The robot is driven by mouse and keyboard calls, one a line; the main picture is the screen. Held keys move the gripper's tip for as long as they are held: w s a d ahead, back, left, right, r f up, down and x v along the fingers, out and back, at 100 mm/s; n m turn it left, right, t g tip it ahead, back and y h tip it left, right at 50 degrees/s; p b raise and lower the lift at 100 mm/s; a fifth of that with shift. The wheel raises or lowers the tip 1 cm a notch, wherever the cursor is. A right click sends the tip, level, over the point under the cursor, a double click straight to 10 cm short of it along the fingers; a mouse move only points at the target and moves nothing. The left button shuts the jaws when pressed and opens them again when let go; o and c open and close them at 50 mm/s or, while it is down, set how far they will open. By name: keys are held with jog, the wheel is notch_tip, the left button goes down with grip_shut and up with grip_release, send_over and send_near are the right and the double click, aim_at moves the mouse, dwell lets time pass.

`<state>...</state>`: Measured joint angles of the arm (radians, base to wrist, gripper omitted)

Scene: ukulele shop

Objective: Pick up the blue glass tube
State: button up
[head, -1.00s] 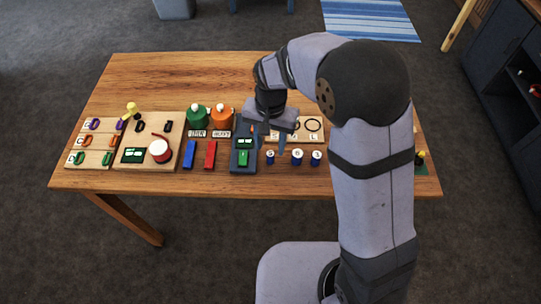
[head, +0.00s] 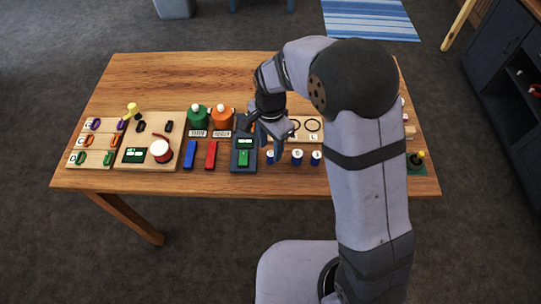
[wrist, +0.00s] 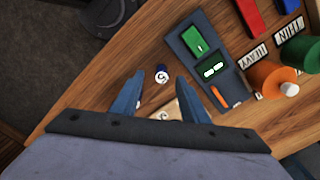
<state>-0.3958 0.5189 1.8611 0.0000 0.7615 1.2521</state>
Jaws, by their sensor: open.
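Several short blue tubes with white marked tops stand upright in a row along the table's front. The leftmost blue tube (head: 270,157) is directly below my gripper (head: 270,147), which partly covers it in the head view. The middle blue tube (head: 297,157) and the right blue tube (head: 316,158) stand to its right. In the wrist view, my gripper (wrist: 160,75) is open and empty, with its two fingers pointing down. One blue tube (wrist: 162,75) shows between the fingertips. I cannot tell the height gap between them.
A dark tray (head: 241,165) with a green piece is close on the left. A red block (head: 211,155) and a blue block (head: 190,155) lie beyond it. A wooden board (head: 277,136) with rings is behind the tubes.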

aim_at(270, 154)
jog(key=shift+w+f+p, duration=0.15)
jog(key=shift+f+p, duration=0.5)
jog(key=shift+f, duration=0.65)
jog(key=shift+w+f+p, duration=0.1)
jog(key=shift+f+p, duration=0.5)
jog(key=shift+f, duration=0.7)
grip_shut()
